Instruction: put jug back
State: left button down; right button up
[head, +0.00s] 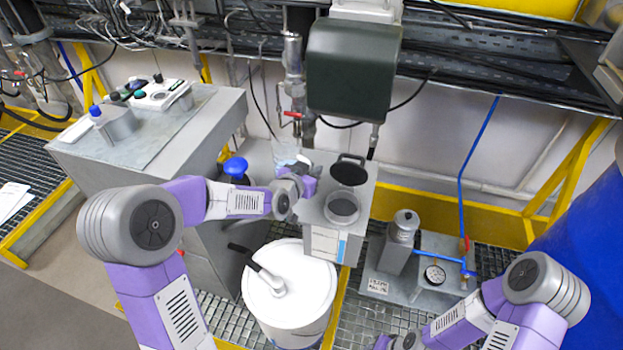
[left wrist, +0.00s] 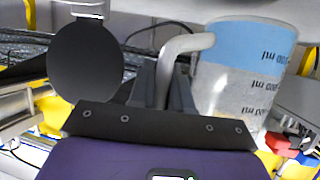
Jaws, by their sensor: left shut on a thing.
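The jug (head: 285,150) is a clear measuring jug, partly hidden behind my left gripper (head: 299,172) in the head view. It is just below the vertical pipe with the red valve handle. In the left wrist view the jug (left wrist: 243,75) shows printed millilitre marks, with a blue band above a greyer lower part. My left gripper (left wrist: 165,88) is shut on the jug's grey handle (left wrist: 184,46). The jug looks near upright; I cannot tell whether its base touches anything. My right gripper is not visible; only part of its arm shows at lower right.
A grey box with an open round port (head: 342,207) and raised black lid (head: 349,170) stands right of my left gripper. A white drum (head: 300,285) stands below. A control cabinet (head: 185,130) is at left, and a gauge unit (head: 434,274) at right. The red-handled pipe (head: 292,75) is close above.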

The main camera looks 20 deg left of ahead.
pick_arm(q)
jog(key=shift+f+b, duration=0.35)
jog(key=shift+f, duration=1.15)
jog(key=shift+f, duration=0.15)
jog(key=c, duration=1.1)
grip_release()
jog(key=shift+o, duration=0.2)
jog(key=shift+r, duration=0.3)
jog(key=p+v, duration=0.1)
jog(key=v, duration=1.1)
jog(key=shift+p, duration=0.4)
